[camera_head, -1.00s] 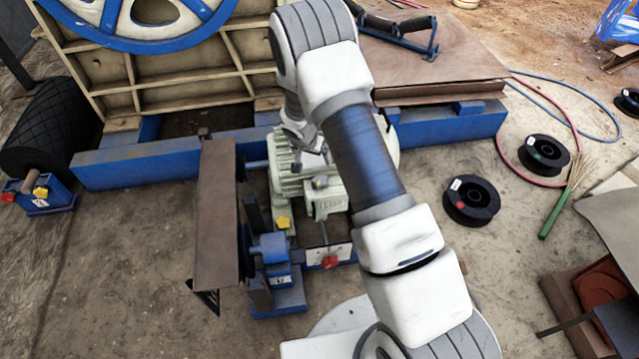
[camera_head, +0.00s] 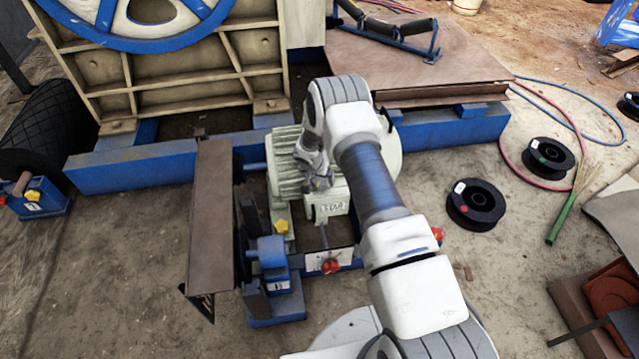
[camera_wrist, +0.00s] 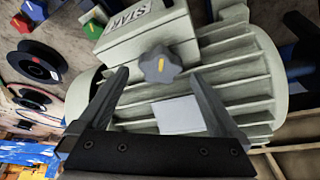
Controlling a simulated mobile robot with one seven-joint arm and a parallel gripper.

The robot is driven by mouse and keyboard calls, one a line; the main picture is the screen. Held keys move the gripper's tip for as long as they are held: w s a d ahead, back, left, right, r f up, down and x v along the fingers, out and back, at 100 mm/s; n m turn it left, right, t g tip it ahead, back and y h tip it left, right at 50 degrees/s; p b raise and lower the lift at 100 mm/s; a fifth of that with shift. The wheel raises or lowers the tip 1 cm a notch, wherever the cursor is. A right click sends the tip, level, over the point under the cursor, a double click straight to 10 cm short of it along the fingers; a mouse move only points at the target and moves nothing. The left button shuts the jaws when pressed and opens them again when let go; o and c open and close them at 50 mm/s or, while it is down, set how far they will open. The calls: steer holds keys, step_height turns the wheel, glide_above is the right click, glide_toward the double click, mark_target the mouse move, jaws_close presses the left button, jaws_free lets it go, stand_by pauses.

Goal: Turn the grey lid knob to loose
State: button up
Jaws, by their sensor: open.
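The grey lid knob (camera_wrist: 160,65) is a lobed knob with a yellow pointer line. It sits at the edge of the pale box (camera_wrist: 145,25) marked STAR, on the ribbed green-grey motor (camera_wrist: 235,75). My gripper (camera_wrist: 161,74) is open, with one finger on each side of the knob and a visible gap at both sides. The fingers look apart from the knob. In the head view my gripper (camera_head: 318,181) is low over the STAR box (camera_head: 333,208) and largely covers the knob.
A yellow knob (camera_head: 282,227) and a red knob (camera_head: 330,266) are near the motor. A brown guard plate (camera_head: 210,215) stands left of it. A blue beam (camera_head: 130,168) runs behind. Black spools (camera_head: 475,204) lie on open ground to the right.

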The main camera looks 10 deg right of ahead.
steer(key=shift+x, duration=1)
steer(key=shift+r, duration=0.1)
steer(key=c, duration=1.4)
